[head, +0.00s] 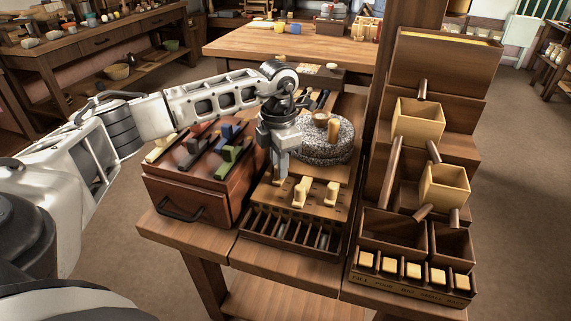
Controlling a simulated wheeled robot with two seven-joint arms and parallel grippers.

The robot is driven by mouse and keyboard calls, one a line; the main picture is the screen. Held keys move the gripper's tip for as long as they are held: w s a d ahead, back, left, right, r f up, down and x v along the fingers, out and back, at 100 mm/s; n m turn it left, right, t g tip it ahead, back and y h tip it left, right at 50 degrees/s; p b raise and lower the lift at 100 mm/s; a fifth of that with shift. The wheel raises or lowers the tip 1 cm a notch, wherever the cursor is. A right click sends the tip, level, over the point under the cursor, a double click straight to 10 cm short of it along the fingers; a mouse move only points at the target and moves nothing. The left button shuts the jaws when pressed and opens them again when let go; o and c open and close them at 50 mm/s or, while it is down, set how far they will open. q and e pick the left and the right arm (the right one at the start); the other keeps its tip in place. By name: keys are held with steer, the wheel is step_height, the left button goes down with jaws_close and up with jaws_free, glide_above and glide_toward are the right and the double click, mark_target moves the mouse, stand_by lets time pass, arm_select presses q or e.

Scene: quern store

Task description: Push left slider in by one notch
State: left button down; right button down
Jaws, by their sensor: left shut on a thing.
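Two pale wooden slider knobs, the left one (299,193) and the right one (332,194), stand on the wooden slider board (315,208) at the front of the middle table. My left gripper (281,178) points down just behind and to the left of the left pale knob. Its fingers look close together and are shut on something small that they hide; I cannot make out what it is. I cannot tell whether the fingers touch the left pale knob. The notches are too small to read. My right gripper is not in view.
A round stone quern (325,150) with a wooden handle stands behind the knobs. A reddish chest (190,190) with coloured pieces is close on the left. A slotted tray (290,233) lies in front. A tall wooden rack with bins (418,122) stands on the right.

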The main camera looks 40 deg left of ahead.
arm_select(q)
steer(key=c, duration=1.3)
jaws_free()
steer(key=shift+w+a+r, duration=0.1)
steer(key=shift+w, duration=0.2)
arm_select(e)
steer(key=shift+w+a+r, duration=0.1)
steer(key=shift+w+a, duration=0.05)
arm_select(q)
step_height(320, 180, up, 16)
steer(key=p, duration=0.2)
steer(key=shift+p, duration=0.35)
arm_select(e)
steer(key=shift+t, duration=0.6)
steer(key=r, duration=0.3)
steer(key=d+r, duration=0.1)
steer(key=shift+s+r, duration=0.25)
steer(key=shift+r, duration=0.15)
